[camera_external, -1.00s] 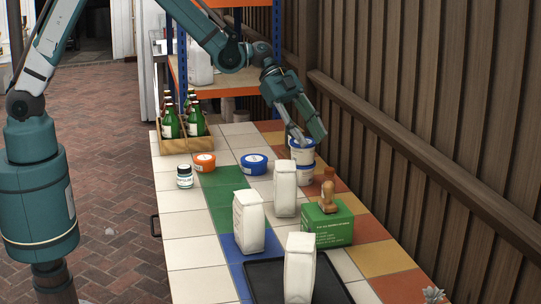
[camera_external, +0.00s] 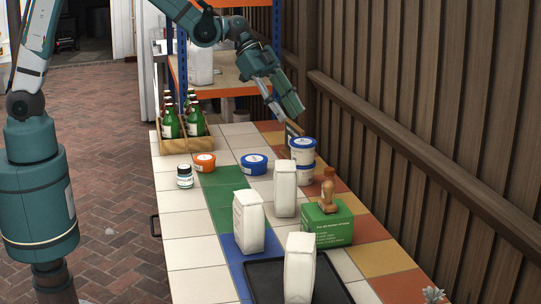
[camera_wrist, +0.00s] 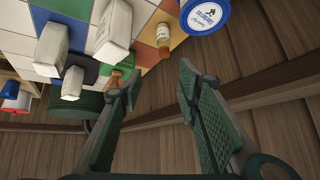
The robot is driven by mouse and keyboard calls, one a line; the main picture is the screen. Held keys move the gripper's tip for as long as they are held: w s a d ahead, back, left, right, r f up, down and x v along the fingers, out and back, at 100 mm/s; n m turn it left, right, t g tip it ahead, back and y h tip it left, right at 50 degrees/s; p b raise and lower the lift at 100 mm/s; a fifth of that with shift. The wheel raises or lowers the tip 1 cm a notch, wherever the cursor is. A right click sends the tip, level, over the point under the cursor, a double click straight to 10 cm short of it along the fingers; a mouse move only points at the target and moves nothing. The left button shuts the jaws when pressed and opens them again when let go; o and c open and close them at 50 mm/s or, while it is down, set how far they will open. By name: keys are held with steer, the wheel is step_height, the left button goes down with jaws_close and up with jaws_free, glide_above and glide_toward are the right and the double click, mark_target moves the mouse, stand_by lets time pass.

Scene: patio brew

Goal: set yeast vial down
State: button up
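My gripper (camera_external: 286,110) is raised above the far right part of the tiled table, behind the stacked tubs. In the wrist view its fingers (camera_wrist: 155,84) are spread wide with nothing between them. A small amber bottle with a pale label (camera_wrist: 163,42) stands on the tiles, beyond the fingertips in the wrist view; in the external view its brownish top (camera_external: 328,174) shows behind the green box. A small white-lidded jar (camera_external: 185,176) stands at the table's left edge. I cannot read which one is the yeast vial.
Two blue-lidded tubs (camera_external: 303,151) are stacked near the gripper. A green box (camera_external: 335,232) carries a wooden stamp (camera_external: 324,198). White bags (camera_external: 249,222), a black tray (camera_external: 262,279) and a bottle crate (camera_external: 172,146) also occupy the table. A wooden fence (camera_external: 430,120) runs along the right.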

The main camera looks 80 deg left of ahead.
steer(key=s+a+r+n+y, duration=0.25)
steer(key=s+a+r, duration=0.4)
steer(key=s, duration=0.35)
steer(key=s+a+r+n+y, duration=0.1)
steer(key=s+a+n, duration=0.2)
steer(key=s, duration=0.7)
steer(key=s+a+n+t+y, duration=0.1)
steer(key=s+a+n, duration=0.2)
steer(key=s+a, duration=0.3)
steer(key=s+a+r+n+t+y, duration=0.1)
steer(key=s+a, duration=0.4)
steer(key=s, duration=0.9)
steer(key=shift+s+r+n+y, duration=0.15)
steer(key=shift+r+n+y, duration=0.3)
steer(key=shift+n, duration=0.7)
steer(key=shift+f, duration=0.15)
